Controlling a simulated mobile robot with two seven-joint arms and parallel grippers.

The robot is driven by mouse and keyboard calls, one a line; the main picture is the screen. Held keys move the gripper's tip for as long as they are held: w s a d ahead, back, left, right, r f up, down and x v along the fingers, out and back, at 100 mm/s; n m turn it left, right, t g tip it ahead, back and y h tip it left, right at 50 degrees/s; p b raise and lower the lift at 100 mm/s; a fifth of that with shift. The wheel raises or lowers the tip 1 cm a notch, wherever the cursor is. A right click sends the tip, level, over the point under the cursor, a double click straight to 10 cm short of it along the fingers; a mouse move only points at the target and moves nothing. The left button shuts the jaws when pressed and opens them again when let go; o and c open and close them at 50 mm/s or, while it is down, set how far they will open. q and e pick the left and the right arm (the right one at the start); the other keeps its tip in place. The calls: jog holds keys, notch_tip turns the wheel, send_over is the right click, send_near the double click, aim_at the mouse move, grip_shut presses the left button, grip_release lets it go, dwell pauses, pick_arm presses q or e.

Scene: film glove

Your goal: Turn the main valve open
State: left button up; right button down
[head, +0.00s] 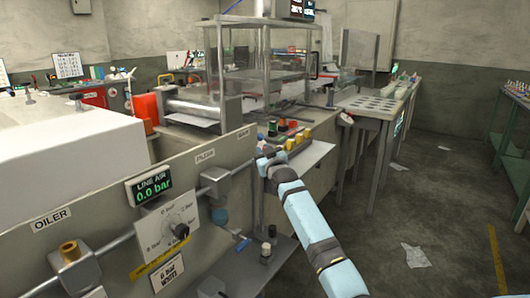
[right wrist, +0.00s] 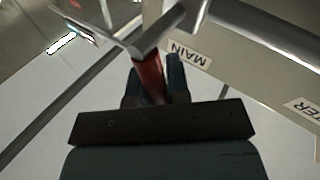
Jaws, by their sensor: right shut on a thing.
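The main valve shows in the right wrist view as a red lever handle (right wrist: 150,75) on a grey metal pipe body, beside an upside-down "MAIN" label (right wrist: 189,52). My right gripper (right wrist: 153,88) is shut on the red handle, with one dark finger on each side of it. In the head view my right gripper (head: 267,160) is at the far end of the panel's pipe and hides most of the valve. The line air display (head: 151,187) reads 0.0 bar. My left gripper is not in view.
The panel carries a white selector dial (head: 168,228), a filter with a blue bowl (head: 219,215) and an oiler (head: 70,252). Coloured bottles and parts (head: 290,133) stand just behind my right gripper. The floor at the right is open, with scattered paper (head: 415,256).

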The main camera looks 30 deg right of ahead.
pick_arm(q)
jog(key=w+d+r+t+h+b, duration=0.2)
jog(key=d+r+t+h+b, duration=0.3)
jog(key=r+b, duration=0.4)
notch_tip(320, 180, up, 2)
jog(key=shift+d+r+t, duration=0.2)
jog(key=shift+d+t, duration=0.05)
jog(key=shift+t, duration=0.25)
pick_arm(e)
jog(key=s+a+f+n+t+y, duration=0.1)
jog(key=a+f+n+y, duration=0.1)
jog(key=n+y, duration=0.4)
jog(key=a+f+n+t+y, duration=0.2)
jog(key=n+y, duration=0.5)
jog(key=n, duration=0.9)
jog(key=shift+s, duration=0.35)
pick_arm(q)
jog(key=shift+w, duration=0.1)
pick_arm(e)
jog(key=shift+a, duration=0.1)
jog(key=c, duration=1.1)
grip_release()
jog(key=shift+f, duration=0.1)
